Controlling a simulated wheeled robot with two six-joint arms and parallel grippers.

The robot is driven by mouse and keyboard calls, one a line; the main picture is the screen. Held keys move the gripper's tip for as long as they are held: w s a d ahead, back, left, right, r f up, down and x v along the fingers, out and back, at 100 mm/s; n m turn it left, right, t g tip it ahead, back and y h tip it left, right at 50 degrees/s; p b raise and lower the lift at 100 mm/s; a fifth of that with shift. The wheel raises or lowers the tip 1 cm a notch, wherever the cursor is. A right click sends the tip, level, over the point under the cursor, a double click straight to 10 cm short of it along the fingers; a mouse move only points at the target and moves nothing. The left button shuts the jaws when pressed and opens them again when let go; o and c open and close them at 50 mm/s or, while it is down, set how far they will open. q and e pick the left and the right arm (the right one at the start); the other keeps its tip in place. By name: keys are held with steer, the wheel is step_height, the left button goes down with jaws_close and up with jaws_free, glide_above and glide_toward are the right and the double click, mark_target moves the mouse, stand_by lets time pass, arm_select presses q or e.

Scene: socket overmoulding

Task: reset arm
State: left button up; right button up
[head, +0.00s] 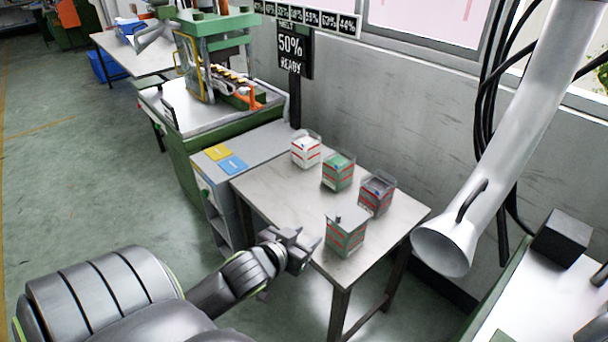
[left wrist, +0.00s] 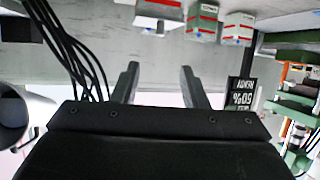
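My left gripper (head: 306,247) is at the near left edge of the small table (head: 270,192), beside the nearest box. In the left wrist view its two fingers (left wrist: 157,84) are apart with nothing between them. My right gripper is in neither view. Several small boxes with red stripes stand on the table: a white one (head: 306,152), a green one (head: 338,171), a dark grey one (head: 376,193) and a grey-topped one (head: 346,236) nearest the gripper. The left wrist view is upside down and shows some boxes (left wrist: 203,22) at its top.
A green press machine (head: 215,60) stands on a bench at the back left. A grey cabinet (head: 205,195) with yellow and blue cards adjoins the table. A sign (head: 291,48) reads 50% READY. A silver extraction duct (head: 500,140) hangs at the right. The floor at left is clear.

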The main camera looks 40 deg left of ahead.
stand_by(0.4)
arm_select(q)
steer(key=s+a+f+g, duration=0.2)
steer(key=s+f, duration=0.1)
steer(key=f, duration=0.7)
steer(key=s+a+f+g+y, duration=0.1)
steer(key=s+f+g, duration=0.1)
steer(key=f, duration=0.8)
steer(key=s+a+f+g, duration=0.2)
steer(key=s+f, duration=0.1)
steer(key=f, duration=0.7)
steer(key=s+d+f+g+h, duration=0.1)
steer(key=s+d+f+g, duration=0.2)
steer(key=s+f, duration=0.7)
steer(key=s+d+f+m+g, duration=0.1)
steer(key=s+d+f+g, duration=0.2)
steer(key=s+d+f, duration=0.4)
steer(key=s+f, duration=0.3)
steer(key=s, duration=0.5)
steer(key=shift+s+d+h, duration=0.25)
steer(key=shift+s+h, duration=0.1)
steer(key=shift+h, duration=0.05)
